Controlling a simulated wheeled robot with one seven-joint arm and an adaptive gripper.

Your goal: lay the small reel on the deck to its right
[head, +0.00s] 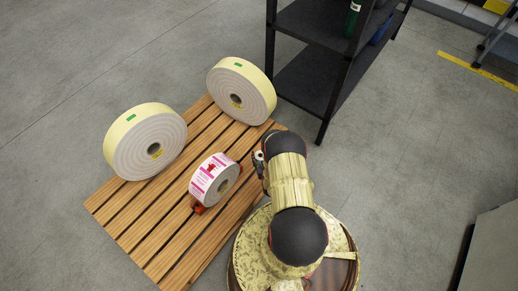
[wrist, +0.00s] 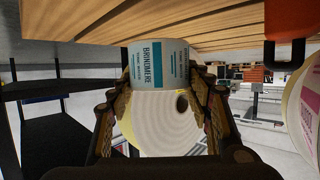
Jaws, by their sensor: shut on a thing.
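My gripper (wrist: 161,82) is shut on the small reel (wrist: 158,62), a white roll with a teal-banded printed label, between its two fingers in the wrist view. The slatted wooden deck (wrist: 215,22) fills the top of the wrist view, close to the held reel; I cannot tell whether they touch. In the head view the deck (head: 130,192) lies on the floor left of my arm. There my arm hides the held reel and most of my gripper.
A pink-and-white reel (head: 205,180) stands on the deck in red holders (head: 198,208). Two large pale-yellow-rimmed reels (head: 141,143) (head: 238,93) stand behind it. A black shelf unit (head: 310,75) rises beyond the deck's far right corner. Bare deck slats show around the reels.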

